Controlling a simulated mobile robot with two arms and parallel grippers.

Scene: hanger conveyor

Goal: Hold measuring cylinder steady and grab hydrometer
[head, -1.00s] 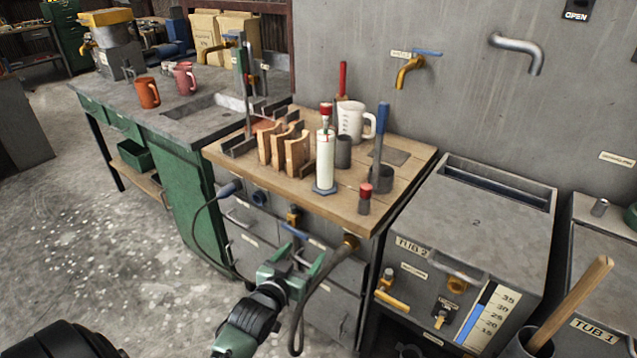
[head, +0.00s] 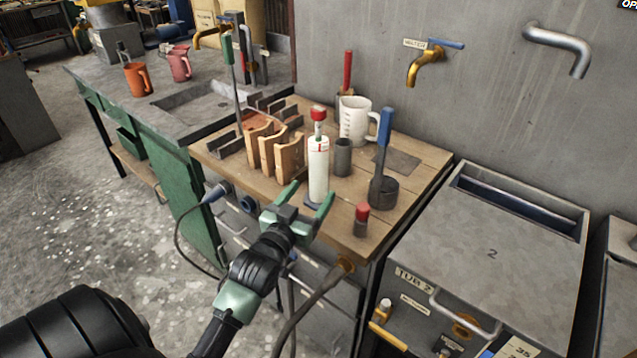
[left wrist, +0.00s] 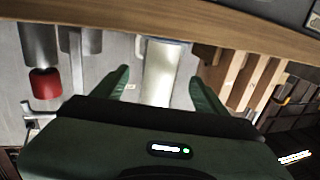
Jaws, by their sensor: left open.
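The measuring cylinder (head: 318,172) is white and stands upright near the front edge of the wooden table. The hydrometer (head: 319,115), with a red top, sticks up out of its mouth. My left gripper (head: 310,198) is open in front of the cylinder, its green fingers pointing toward it. In the left wrist view the cylinder (left wrist: 160,73) shows between the two open fingers (left wrist: 160,90), and the fingers do not visibly touch it. The hydrometer cannot be made out there. My right gripper is not in view.
Curved wooden pieces (head: 275,150) stand left of the cylinder. A grey cup (head: 343,157), a white jug (head: 355,122), a blue-handled tool (head: 384,130) and a small red-capped bottle (head: 361,218) stand to the right. Tub 2 (head: 490,245) is beyond the table's right edge.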

